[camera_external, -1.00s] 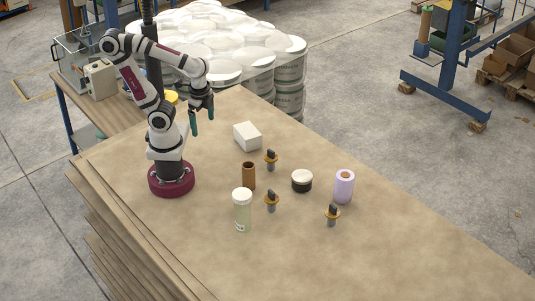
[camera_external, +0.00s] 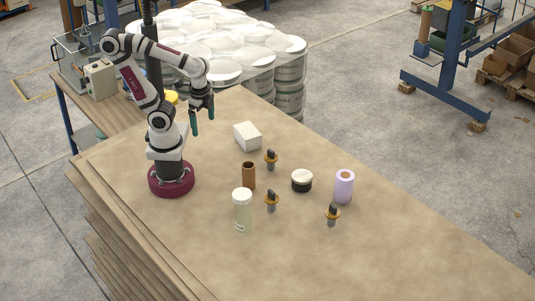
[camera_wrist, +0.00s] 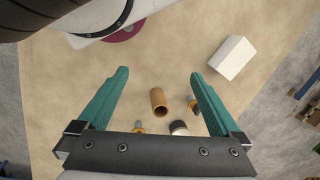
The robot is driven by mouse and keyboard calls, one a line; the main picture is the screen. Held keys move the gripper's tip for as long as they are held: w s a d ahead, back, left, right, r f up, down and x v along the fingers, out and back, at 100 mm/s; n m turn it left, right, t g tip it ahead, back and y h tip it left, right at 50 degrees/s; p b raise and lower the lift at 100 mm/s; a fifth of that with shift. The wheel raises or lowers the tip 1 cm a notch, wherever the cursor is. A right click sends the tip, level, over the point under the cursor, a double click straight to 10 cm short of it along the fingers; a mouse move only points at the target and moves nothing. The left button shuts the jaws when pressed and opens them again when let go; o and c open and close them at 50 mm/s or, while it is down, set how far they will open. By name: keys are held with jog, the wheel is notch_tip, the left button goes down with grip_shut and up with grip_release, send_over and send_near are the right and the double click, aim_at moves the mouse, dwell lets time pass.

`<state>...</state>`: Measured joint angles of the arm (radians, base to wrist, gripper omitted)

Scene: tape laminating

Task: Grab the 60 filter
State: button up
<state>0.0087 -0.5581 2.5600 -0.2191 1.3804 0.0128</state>
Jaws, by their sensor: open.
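Three similar pieces with orange collars and dark tops stand on the table, and no number is readable on any, so I cannot tell which is the 60 filter. One is the back piece (camera_external: 271,160), one the middle piece (camera_external: 271,201), and one the front right piece (camera_external: 332,215). My gripper (camera_external: 202,115) is open and empty, held above the table, left of and apart from all three. Its green fingers spread wide in the wrist view (camera_wrist: 160,74).
A brown tube (camera_external: 249,176), a white box (camera_external: 247,136), a white-lidded black jar (camera_external: 302,182), a lilac roll (camera_external: 344,189) and a clear white-capped bottle (camera_external: 242,215) stand around the pieces. The table's (camera_external: 400,255) right front part is clear.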

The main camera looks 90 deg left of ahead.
jog(key=c, duration=0.8)
jog(key=w+d+f+n+h, duration=0.3)
jog(key=w+d+n+h, duration=0.8)
jog(key=w+d+n, duration=0.45)
jog(key=n+t+h, duration=0.1)
jog(key=n+t, duration=0.7)
jog(key=n, duration=0.8)
send_near(333, 212)
jog(key=x, duration=0.9)
jog(key=shift+w+a+r, duration=0.15)
jog(key=shift+w+r, duration=0.05)
jog(key=shift+w, duration=0.05)
